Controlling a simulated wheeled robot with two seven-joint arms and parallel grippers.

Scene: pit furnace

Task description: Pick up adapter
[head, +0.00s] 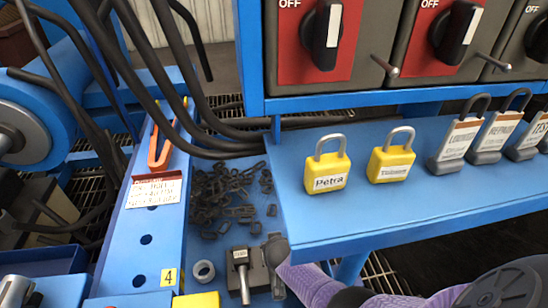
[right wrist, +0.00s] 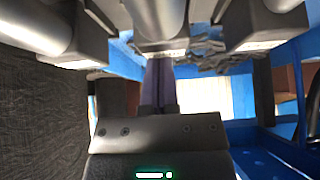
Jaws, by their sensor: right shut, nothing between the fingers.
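Which item is the adapter I cannot tell for certain. A likely one is the small dark block with a pale label and a silver shaft (head: 241,274), lying at the bottom middle of the head view. My right gripper (head: 274,250), on a purple arm from the lower right, is close beside it and partly covers that area. In the right wrist view my right gripper (right wrist: 158,84) is shut with nothing between its fingers. Silver cylinders with dark blocks (right wrist: 162,28) appear large above it, close to the camera. My left gripper does not show in the head view.
A grey ring (head: 204,271) lies left of the shaft. A pile of dark small parts (head: 230,190) lies behind. Yellow padlocks (head: 327,171) and grey tagged padlocks (head: 455,143) stand on the blue shelf (head: 420,192) to the right. Thick black cables (head: 150,95) hang at the left.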

